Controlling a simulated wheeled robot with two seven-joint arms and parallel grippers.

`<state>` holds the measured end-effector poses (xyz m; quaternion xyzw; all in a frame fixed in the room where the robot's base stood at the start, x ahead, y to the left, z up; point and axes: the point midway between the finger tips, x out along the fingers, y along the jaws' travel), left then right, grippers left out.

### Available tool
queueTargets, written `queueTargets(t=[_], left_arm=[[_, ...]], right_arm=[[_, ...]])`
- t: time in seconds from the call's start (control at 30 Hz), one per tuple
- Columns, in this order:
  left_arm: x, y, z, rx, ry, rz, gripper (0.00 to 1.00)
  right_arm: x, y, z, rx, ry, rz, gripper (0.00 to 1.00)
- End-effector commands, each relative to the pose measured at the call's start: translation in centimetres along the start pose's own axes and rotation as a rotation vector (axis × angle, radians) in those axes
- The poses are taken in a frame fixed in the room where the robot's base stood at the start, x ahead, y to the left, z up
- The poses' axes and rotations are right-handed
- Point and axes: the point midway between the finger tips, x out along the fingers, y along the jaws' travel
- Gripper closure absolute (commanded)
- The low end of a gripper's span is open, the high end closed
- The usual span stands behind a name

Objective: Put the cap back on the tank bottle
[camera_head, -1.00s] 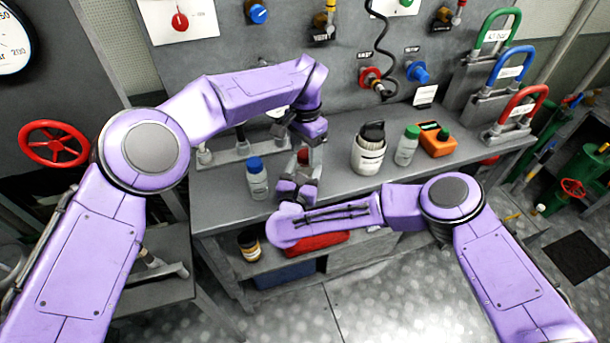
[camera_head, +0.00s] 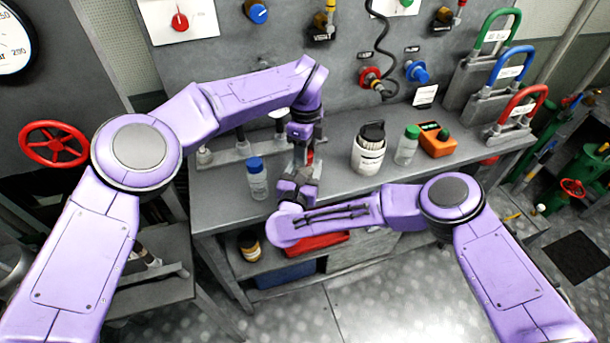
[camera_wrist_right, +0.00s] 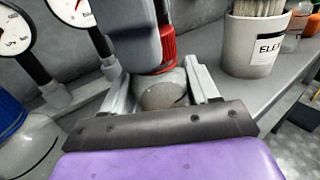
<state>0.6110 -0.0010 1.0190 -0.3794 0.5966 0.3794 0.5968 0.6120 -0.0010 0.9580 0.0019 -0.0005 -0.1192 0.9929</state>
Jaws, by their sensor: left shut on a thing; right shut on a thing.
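The tank bottle (camera_wrist_right: 163,94) shows in the right wrist view as a rounded, greyish body between the fingers of my right gripper (camera_wrist_right: 165,92), which is shut on it. The red cap (camera_wrist_right: 169,48) is directly above the bottle, with the grey fingers of my left gripper (camera_wrist_right: 142,36) shut on it. In the head view my left gripper (camera_head: 305,150) comes down from above, and a bit of red cap (camera_head: 310,158) shows beside it. My right gripper (camera_head: 296,186) is just below, near the bench's front edge. I cannot tell whether the cap touches the bottle's neck.
On the bench (camera_head: 345,125) stand a blue-capped bottle (camera_head: 257,180) at left, and a white container (camera_head: 368,155), green-capped bottle (camera_head: 407,146) and orange box (camera_head: 437,141) at right. Gauges (camera_wrist_right: 75,10) are behind. The lower shelf holds a red item (camera_head: 315,243).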

Motion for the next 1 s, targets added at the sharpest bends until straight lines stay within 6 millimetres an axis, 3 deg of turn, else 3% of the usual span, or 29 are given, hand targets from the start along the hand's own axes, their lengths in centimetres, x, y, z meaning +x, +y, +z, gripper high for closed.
queueTargets(t=[0.8,1.0], left_arm=[[0.20,0.12,-0.07,2.546,0.003,-0.003,0.96],[0.23,0.13,-0.04,2.986,0.004,-0.002,0.96]], right_arm=[[-0.03,-0.01,-0.09,-0.001,0.002,0.000,1.00],[-0.01,-0.02,-0.10,-0.001,0.002,0.000,1.00]])
